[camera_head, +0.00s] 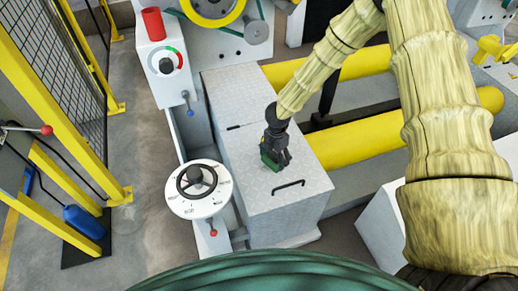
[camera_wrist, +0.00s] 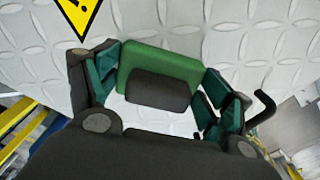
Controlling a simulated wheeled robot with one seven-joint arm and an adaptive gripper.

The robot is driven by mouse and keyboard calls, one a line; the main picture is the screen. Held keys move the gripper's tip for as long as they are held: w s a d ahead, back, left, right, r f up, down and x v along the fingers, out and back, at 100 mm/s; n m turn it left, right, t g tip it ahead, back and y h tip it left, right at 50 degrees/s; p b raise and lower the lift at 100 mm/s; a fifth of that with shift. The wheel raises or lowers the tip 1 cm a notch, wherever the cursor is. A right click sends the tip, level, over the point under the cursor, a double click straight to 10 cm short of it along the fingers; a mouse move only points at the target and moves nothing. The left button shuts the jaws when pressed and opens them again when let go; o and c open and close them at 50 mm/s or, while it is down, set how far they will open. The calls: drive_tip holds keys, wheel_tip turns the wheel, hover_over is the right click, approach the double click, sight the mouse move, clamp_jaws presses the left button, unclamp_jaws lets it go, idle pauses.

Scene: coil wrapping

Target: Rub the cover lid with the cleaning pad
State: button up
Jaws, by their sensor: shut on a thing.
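The cover lid (camera_head: 250,195) is a light grey box top with a raised tread pattern and a black handle (camera_head: 288,187) near its front edge. My gripper (camera_head: 272,160) is over the middle of the lid, pointing down. It is shut on the cleaning pad (camera_wrist: 150,92), a green block with a dark grip. In the head view only a bit of the green pad (camera_head: 268,161) shows beside the fingers. The pad is at or very near the lid surface; I cannot tell if it touches. The lid's tread pattern (camera_wrist: 175,30) fills much of the wrist view.
A white dial panel (camera_head: 199,188) stands left of the lid. A control box with a red cylinder (camera_head: 153,24) stands behind it. Thick yellow rollers (camera_head: 365,138) lie to the right. A yellow-framed fence (camera_head: 75,100) is at far left. A yellow warning sign (camera_wrist: 82,14) shows in the wrist view.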

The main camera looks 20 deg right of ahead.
sight(259, 167)
drive_tip(key=shift+s+a+b, duration=0.2)
drive_tip(key=shift+a+b, duration=0.1)
drive_tip(key=shift+a, duration=2.8)
drive_tip(key=shift+a+r, duration=0.2)
drive_tip(key=shift+a, duration=0.05)
wheel_tip(259, 167, up, 8)
drive_tip(key=p, duration=0.5)
drive_tip(key=shift+s+d+r+p, duration=0.1)
drive_tip(key=shift+s+p, duration=0.05)
drive_tip(key=shift+p, duration=0.5)
